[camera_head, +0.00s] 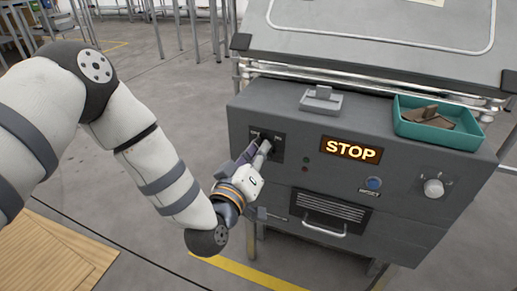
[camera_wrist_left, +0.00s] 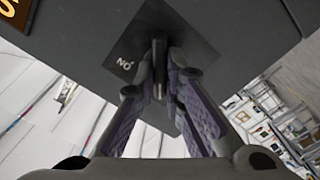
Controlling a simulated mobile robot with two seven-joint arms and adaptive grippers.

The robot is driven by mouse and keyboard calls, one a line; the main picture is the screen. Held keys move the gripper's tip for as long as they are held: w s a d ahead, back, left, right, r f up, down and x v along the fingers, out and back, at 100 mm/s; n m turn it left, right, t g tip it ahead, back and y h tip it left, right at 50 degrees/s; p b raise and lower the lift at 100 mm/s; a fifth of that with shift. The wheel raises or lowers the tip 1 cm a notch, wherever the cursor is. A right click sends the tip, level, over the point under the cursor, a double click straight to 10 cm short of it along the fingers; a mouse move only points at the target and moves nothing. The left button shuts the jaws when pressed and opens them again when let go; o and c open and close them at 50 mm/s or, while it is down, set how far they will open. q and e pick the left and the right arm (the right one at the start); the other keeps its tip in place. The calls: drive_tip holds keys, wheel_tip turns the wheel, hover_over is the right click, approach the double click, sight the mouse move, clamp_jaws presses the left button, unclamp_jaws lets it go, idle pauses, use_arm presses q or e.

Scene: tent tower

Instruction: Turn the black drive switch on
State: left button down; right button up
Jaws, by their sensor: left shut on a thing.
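The black drive switch shows in the left wrist view as a dark lever (camera_wrist_left: 158,50) on a black plate (camera_wrist_left: 185,38). Lettering on that plate reads "ON", seen upside down. In the head view the black switch plate (camera_head: 278,143) is on the upper left of the grey cabinet's front, and the fingers partly hide it. My left gripper (camera_head: 262,150) reaches it from the front left. In the wrist view its fingers (camera_wrist_left: 160,85) are closed on the lever, one on each side. The lever's exact position is hard to tell. My right gripper is not in view.
The grey cabinet (camera_head: 300,240) also has a lit STOP sign (camera_head: 350,150), a blue button (camera_head: 373,183), a round knob (camera_head: 433,188) and a handle (camera_head: 325,225). A grey holder (camera_head: 321,102) and a teal tray (camera_head: 440,130) stand on top.

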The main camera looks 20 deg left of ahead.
use_arm(q)
drive_tip(key=shift+w+d+r+m+p, duration=0.15)
drive_tip(key=shift+m+p, duration=1.45)
drive_tip(key=shift+m, duration=1.2)
drive_tip(key=shift+s+d+r+m+p, duration=0.1)
drive_tip(key=shift+m+p, duration=1.45)
drive_tip(key=shift+m, duration=1.25)
drive_tip(key=shift+w+d+r+m+p, duration=0.15)
drive_tip(key=shift+m+p, duration=1.45)
drive_tip(key=shift+m, duration=1.2)
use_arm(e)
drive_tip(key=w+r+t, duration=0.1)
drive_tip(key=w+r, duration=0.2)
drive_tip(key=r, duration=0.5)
use_arm(q)
drive_tip(key=shift+f, duration=0.15)
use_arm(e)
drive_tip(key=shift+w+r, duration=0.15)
use_arm(q)
drive_tip(key=c, duration=1.7)
unclamp_jaws()
drive_tip(key=shift+s+f, duration=0.1)
